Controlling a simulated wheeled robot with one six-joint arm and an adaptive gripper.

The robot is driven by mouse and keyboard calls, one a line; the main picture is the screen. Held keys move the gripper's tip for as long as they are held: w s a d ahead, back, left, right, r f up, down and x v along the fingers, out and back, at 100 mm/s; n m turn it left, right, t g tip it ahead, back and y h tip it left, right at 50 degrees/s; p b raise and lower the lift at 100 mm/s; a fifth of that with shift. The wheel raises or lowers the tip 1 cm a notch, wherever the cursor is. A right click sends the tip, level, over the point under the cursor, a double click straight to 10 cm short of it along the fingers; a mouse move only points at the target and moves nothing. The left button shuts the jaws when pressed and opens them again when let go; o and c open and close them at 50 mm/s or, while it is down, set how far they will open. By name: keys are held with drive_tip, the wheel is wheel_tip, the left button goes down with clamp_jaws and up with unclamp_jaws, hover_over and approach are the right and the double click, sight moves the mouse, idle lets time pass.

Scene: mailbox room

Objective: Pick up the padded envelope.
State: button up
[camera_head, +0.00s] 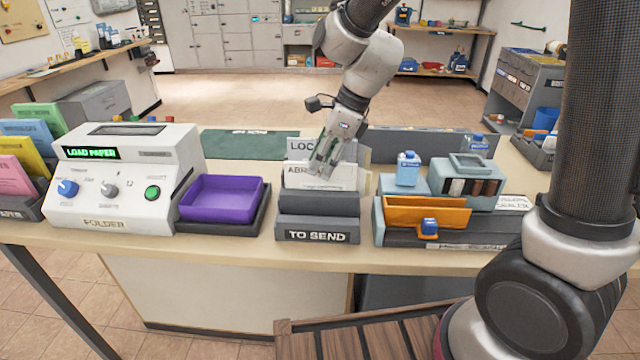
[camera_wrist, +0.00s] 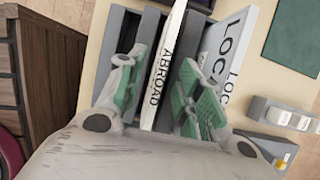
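My gripper (camera_head: 324,158) points down into the TO SEND rack (camera_head: 318,236) on the counter. In the wrist view my gripper (camera_wrist: 166,72) has its green-padded fingers apart, one on each side of a thin upright white piece marked ABROAD (camera_wrist: 165,62). The fingers do not clearly press on it. In the head view the ABROAD piece (camera_head: 300,176) stands behind the rack's dark front parts, partly behind my fingers. A white piece marked LOCAL (camera_head: 298,146) stands behind it, and also shows right of my fingers in the wrist view (camera_wrist: 232,45). I cannot tell which piece is the padded envelope.
Left of the rack are a purple tray (camera_head: 222,198) and a white folder machine (camera_head: 125,175). Close on the right are a blue bottle (camera_head: 407,169), an orange tray (camera_head: 427,213) and a grey-blue device (camera_head: 466,184). A green mat (camera_head: 250,145) lies flat behind.

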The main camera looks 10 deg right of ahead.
drive_tip(key=shift+f, duration=0.15)
drive_tip(key=shift+c, duration=0.4)
clamp_jaws()
